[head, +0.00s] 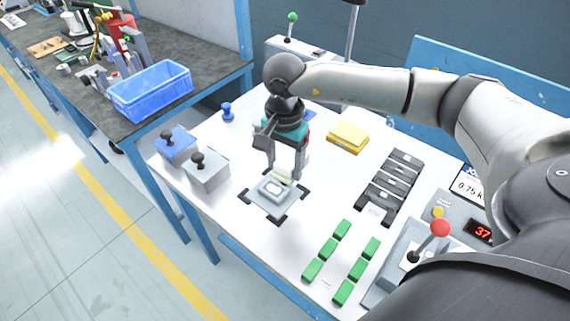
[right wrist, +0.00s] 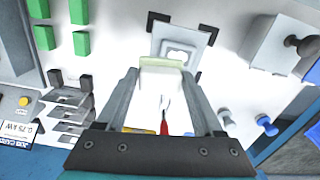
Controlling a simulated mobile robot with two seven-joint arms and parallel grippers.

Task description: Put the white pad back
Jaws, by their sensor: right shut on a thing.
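My right gripper (head: 285,174) is over the bench, close above and behind a grey plate (head: 259,200). The plate has a raised pale square on top and lies inside black corner marks. In the right wrist view my right gripper (right wrist: 161,72) is shut on the white pad (right wrist: 161,63), a pale piece with a greenish-white edge, held between the fingertips. In the head view only a thin pale strip of the pad (head: 287,179) shows. The plate also shows beyond the pad in the wrist view (right wrist: 183,37). I cannot tell whether pad and plate touch. My left gripper is out of view.
A blue box (head: 175,146) and a grey box (head: 206,172), both with black knobs, stand left of the plate. A yellow block (head: 348,138), a black slotted rack (head: 390,185) and several green blocks (head: 327,247) are to the right. A red-knobbed lever (head: 439,228) stands front right.

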